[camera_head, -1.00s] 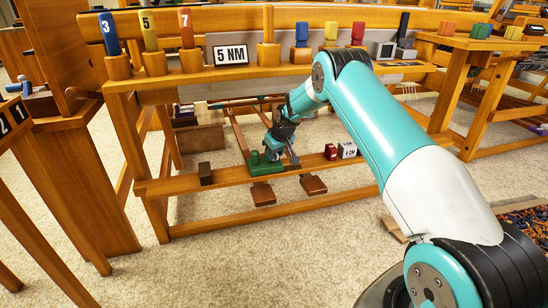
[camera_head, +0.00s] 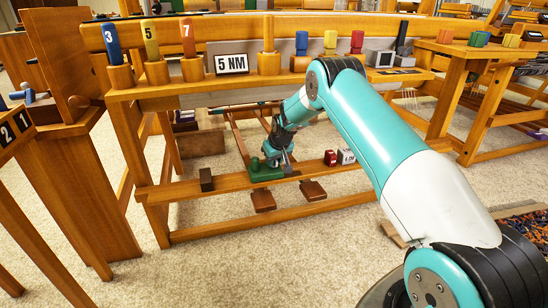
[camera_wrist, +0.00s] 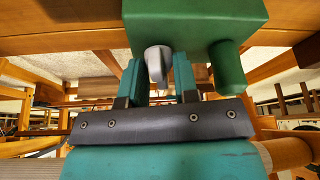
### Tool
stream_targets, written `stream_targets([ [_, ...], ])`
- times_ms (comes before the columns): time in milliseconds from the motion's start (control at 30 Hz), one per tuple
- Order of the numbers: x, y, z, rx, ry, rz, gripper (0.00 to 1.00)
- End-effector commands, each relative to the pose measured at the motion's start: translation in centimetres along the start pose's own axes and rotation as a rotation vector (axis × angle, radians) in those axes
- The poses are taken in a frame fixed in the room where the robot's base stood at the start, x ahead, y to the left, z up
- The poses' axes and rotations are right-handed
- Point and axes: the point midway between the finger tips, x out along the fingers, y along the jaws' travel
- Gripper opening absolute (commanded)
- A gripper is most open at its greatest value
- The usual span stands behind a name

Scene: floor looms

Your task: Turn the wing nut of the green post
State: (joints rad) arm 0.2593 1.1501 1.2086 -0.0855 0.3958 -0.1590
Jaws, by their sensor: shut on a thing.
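The green post's block (camera_head: 265,173) sits on the low front beam of the wooden loom in the head view. In the wrist view the green block (camera_wrist: 200,22) fills the top middle, with a green round peg (camera_wrist: 229,70) at its right. The grey wing nut (camera_wrist: 157,60) stands out from the block toward me. My gripper (camera_wrist: 158,75) has its two teal fingers on either side of the wing nut, shut on it. In the head view my gripper (camera_head: 275,156) is at the block, and the wing nut is too small to make out there.
A dark brown block (camera_head: 206,180) lies left on the beam; a red block (camera_head: 330,158) and a white cube (camera_head: 346,157) lie right. Two brown pedals (camera_head: 263,201) are below.

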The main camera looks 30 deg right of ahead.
Motion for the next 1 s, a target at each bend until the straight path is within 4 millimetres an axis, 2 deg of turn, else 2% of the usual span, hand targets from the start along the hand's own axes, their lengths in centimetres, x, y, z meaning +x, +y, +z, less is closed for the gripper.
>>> stream_targets([
  [600,-0.06,-0.25,-0.08,0.503,-0.001,0.209,0.05],
  [1000,0.03,-0.25,-0.08,0.692,-0.001,0.287,0.05],
])
